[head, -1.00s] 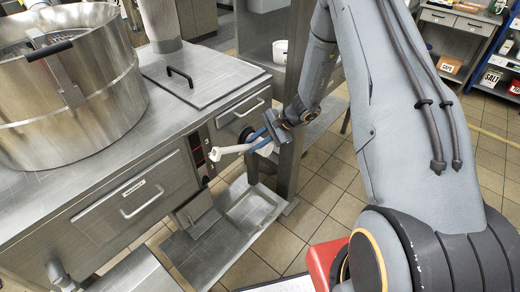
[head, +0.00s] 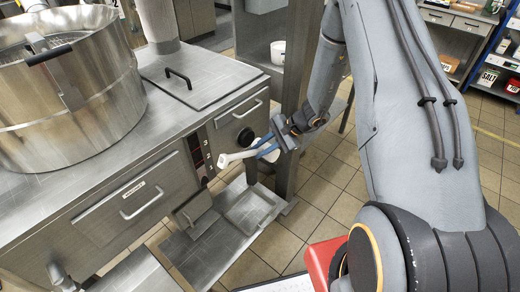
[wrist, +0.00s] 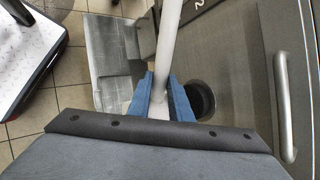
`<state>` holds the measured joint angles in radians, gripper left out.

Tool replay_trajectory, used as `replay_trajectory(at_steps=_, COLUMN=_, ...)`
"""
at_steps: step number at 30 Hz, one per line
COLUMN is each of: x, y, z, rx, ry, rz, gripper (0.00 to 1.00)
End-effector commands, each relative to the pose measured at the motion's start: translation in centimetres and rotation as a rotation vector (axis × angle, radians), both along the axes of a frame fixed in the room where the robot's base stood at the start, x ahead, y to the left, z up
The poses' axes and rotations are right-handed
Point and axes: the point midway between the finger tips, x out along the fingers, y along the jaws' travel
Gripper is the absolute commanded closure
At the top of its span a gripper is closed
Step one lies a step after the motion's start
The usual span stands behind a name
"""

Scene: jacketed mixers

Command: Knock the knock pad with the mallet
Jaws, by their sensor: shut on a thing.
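My gripper (head: 266,149) has blue fingers and is shut on the white mallet (head: 228,159) in front of the steel cabinet. The mallet points left from the fingers, its end close to the dark control strip in the picture. I cannot tell whether it touches anything. In the wrist view the blue fingers (wrist: 160,103) hold its pale handle (wrist: 168,45), which runs up out of the frame. A round black disc (head: 246,136) sits on the cabinet front behind the mallet and also shows in the wrist view (wrist: 203,101). I cannot tell whether it is the knock pad.
A large steel mixing bowl (head: 70,100) stands on the cabinet at the left. Drawer handles (head: 142,202) stick out from the cabinet front. A metal pedal plate (head: 195,207) is low below the mallet. A steel post (head: 292,110) stands behind my gripper. Tiled floor (head: 335,190) is open at right.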

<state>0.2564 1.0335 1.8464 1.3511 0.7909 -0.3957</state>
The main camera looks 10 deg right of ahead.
Motion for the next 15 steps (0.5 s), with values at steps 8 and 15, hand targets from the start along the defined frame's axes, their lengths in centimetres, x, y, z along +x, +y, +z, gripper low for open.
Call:
replay_trajectory(at_steps=8, x=3.2, y=2.3, z=-0.1, rx=-0.001, ry=-0.004, rz=0.006, gripper=1.0)
replay_trajectory(at_steps=15, x=3.5, y=2.5, z=0.1, rx=0.001, ry=-0.002, rz=0.002, gripper=1.0)
